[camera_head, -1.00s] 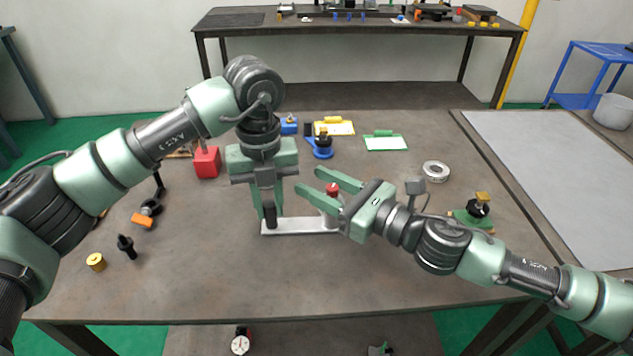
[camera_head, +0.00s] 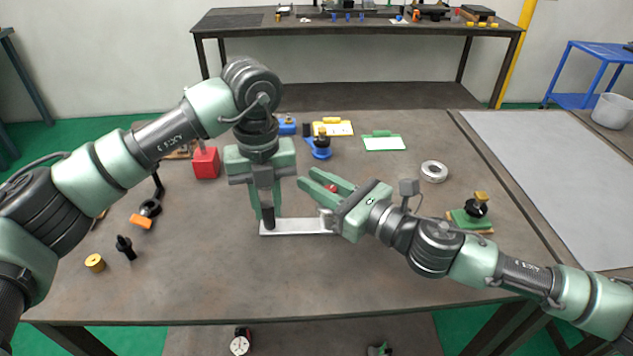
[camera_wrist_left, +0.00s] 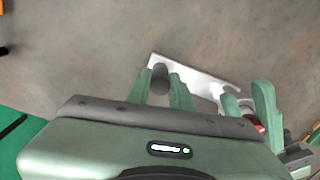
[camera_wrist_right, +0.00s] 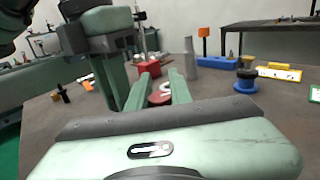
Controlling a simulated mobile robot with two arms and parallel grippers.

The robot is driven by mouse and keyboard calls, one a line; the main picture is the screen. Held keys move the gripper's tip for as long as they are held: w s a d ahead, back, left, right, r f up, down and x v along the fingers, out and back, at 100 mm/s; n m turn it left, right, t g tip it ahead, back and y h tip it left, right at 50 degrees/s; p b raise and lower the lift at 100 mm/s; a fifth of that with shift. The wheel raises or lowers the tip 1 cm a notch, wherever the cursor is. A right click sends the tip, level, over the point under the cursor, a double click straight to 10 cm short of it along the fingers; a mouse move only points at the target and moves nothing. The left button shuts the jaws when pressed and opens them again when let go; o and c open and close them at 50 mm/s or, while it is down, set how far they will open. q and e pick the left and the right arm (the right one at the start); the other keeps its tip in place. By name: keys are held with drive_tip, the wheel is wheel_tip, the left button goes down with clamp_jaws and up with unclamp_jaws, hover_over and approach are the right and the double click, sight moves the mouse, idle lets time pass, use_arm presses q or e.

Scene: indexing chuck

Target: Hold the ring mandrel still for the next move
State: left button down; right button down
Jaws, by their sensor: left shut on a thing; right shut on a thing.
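My left gripper (camera_head: 267,219) points down and is shut on a dark upright post (camera_wrist_left: 160,79), at one end of a flat light-metal bar (camera_head: 291,227) low over the table. The bar's other end runs behind my right gripper. My right gripper (camera_head: 319,183) lies nearly level, pointing left, and is shut on a red round knob (camera_wrist_right: 159,98) with a white mark. Only a little of the knob shows in the head view. A grey metal post (camera_wrist_right: 191,58) stands just beyond the right fingers. I cannot tell which part is the ring mandrel.
A red block (camera_head: 206,163) stands left of my left gripper. A metal ring (camera_head: 433,171) lies to the right. A blue base with a black and yellow knob (camera_head: 320,147) is behind. The table's front middle is clear.

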drive_tip(key=m+t+h, duration=0.2)
drive_tip(key=h, duration=0.1)
drive_tip(key=shift+a+m, duration=0.15)
drive_tip(key=shift+m, duration=0.25)
drive_tip(key=m+t+h, duration=0.2)
drive_tip(key=h, duration=0.1)
drive_tip(key=shift+w+d, duration=0.15)
drive_tip(key=shift+d, duration=0.15)
idle(0.5)
drive_tip(key=c, duration=1.3)
unclamp_jaws()
drive_tip(key=shift+o, duration=0.2)
drive_tip(key=shift+w+d, duration=0.1)
drive_tip(key=v, duration=1.2)
